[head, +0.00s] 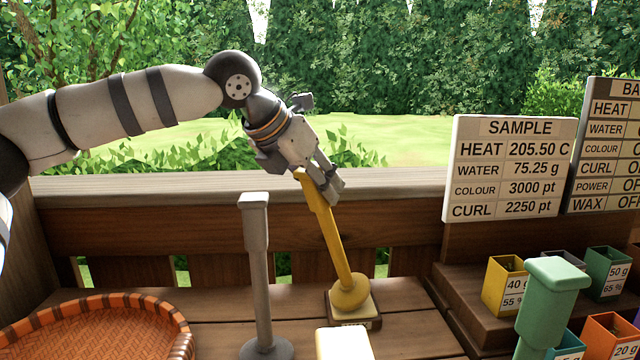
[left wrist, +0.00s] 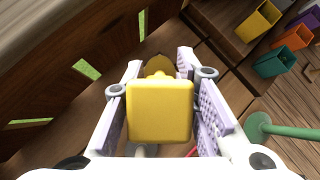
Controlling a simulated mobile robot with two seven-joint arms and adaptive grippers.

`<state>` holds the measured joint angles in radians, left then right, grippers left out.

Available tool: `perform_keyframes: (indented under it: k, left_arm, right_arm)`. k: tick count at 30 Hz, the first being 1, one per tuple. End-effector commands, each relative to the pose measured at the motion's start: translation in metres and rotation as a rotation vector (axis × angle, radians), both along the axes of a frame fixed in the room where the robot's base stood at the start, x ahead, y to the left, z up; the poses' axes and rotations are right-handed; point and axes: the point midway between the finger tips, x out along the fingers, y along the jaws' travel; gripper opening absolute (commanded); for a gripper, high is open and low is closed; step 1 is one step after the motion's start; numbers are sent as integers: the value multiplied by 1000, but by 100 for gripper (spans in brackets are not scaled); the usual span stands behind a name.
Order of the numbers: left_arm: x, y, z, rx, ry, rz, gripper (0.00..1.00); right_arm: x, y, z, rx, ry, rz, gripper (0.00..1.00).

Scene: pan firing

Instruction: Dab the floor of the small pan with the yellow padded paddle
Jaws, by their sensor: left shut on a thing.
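The yellow padded paddle (head: 333,240) leans up to the left, its rounded foot at or over a small brown-edged block (head: 374,322); I cannot tell whether they touch. My left gripper (head: 326,188) is shut on the upper end of its handle. In the left wrist view the square yellow end (left wrist: 160,110) fills the space between the fingers of my left gripper (left wrist: 163,95). I cannot make out the small pan in either view. My right gripper is not in view.
A grey post (head: 257,275) stands left of the paddle, and a green post (head: 548,305) stands at the right. An orange woven basket (head: 185,325) is at lower left. A cream block (head: 343,343) is at the front. Coloured bins, including a yellow one (head: 497,290), and a SAMPLE sign (head: 508,168) are at right.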

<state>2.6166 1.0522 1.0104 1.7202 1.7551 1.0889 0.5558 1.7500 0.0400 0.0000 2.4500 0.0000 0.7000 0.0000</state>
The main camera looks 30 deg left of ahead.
Motion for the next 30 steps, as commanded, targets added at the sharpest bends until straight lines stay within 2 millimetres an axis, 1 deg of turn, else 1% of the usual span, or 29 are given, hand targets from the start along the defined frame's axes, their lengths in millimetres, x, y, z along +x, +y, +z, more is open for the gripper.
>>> perform_keyframes:
  k: [10,12,30]
  left_arm:
    - [0,0,-1,0,1,0,0]
    - [0,0,2,0,0,0,0]
    - [0,0,64,0,-3,0,0]
  right_arm:
    - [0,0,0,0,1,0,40]
    - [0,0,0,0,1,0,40]
    - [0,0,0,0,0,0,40]
